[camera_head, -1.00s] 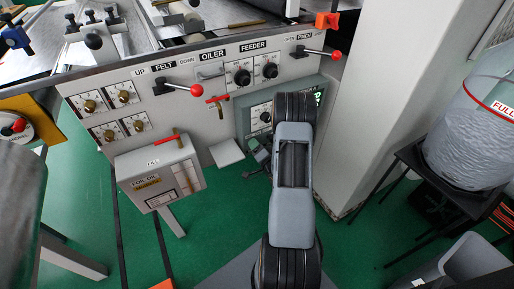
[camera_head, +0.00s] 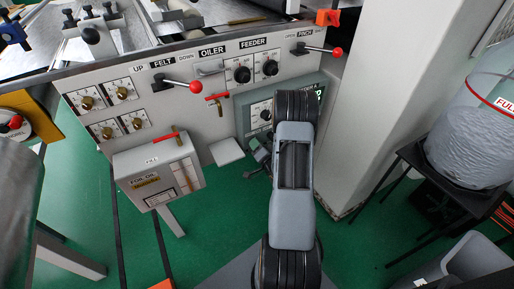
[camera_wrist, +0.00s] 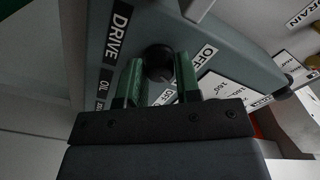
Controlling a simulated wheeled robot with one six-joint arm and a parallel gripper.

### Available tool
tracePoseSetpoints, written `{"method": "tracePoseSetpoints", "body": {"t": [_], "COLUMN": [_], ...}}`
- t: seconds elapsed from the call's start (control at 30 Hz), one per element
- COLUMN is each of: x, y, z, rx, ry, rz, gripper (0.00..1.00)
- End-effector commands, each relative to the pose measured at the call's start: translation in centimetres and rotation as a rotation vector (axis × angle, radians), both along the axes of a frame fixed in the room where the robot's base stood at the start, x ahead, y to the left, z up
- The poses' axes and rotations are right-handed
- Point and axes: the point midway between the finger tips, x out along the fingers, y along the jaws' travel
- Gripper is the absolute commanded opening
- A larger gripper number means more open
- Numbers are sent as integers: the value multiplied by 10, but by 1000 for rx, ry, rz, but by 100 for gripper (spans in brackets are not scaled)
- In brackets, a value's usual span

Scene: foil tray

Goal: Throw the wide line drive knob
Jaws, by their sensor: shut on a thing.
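The drive knob (camera_wrist: 158,62) is a round black knob on a grey-teal panel, beside a DRIVE label (camera_wrist: 118,28) and an OFF label (camera_wrist: 204,54) in the wrist view. My gripper (camera_wrist: 158,74) has its two green fingers on either side of the knob and is shut on it. In the head view my gripper (camera_head: 258,152) is small and dark at the lower left of the teal control box (camera_head: 244,124). My arm covers part of that box, and I cannot tell the knob's exact setting.
A foil oil box (camera_head: 150,163) stands left. A light column (camera_head: 365,100) rises close on the right. A bin (camera_head: 470,262) stands lower right.

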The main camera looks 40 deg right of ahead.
Motion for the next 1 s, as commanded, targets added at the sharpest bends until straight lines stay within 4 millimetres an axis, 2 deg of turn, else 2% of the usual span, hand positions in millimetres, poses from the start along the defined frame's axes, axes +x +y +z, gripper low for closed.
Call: {"method": "tracePoseSetpoints", "body": {"t": [0.6,1.0], "x": [0,0], "y": [0,0], "z": [-4,-2], "rx": [-560,-827], "ry": [72,110], "rz": [0,1], "gripper": [7,7]}}
